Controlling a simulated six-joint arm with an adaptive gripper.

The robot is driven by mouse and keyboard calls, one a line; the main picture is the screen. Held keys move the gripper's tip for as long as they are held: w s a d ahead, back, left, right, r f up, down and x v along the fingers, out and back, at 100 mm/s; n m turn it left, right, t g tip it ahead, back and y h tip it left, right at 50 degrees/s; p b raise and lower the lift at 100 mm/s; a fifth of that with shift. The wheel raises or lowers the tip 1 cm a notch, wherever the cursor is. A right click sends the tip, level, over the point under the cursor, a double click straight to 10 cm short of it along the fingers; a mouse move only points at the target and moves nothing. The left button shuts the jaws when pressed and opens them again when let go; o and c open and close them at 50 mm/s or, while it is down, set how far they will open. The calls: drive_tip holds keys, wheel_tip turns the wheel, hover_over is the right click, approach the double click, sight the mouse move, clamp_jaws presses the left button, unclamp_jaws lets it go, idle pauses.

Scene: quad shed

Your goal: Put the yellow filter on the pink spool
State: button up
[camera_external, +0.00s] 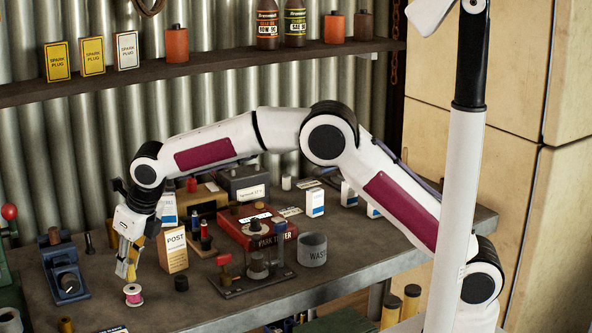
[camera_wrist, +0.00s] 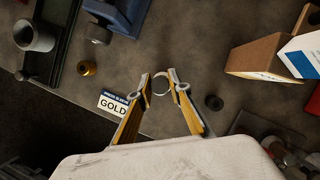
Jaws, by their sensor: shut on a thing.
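The pink spool (camera_external: 133,295), with pale end discs, stands upright at the bench's front left. My gripper (camera_external: 127,277) points down just above it and slightly left in the outside view; any gap is too small to judge. In the wrist view my gripper (camera_wrist: 161,86), with yellowish fingers, is shut on a thin, pale round rim, which I take to be the yellow filter (camera_wrist: 161,75). Its yellow colour does not show clearly, and in the outside view it cannot be told apart from the fingers. I cannot make out the spool in the wrist view.
The POST box (camera_external: 173,252) and a black cap (camera_external: 181,284) stand right of the spool. A blue tool (camera_external: 65,277) stands left. A GOLD label (camera_wrist: 113,104) and a small brass-coloured piece (camera_wrist: 86,68) lie nearby. A tester stand (camera_external: 250,285) is farther right.

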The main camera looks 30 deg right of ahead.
sight(131, 262)
drive_tip(key=shift+f, duration=0.9)
drive_tip(key=shift+f, duration=0.2)
drive_tip(key=o, duration=0.8)
drive_tip(key=shift+r, duration=0.15)
drive_tip(key=shift+v, duration=3.85)
drive_tip(key=shift+w, duration=0.1)
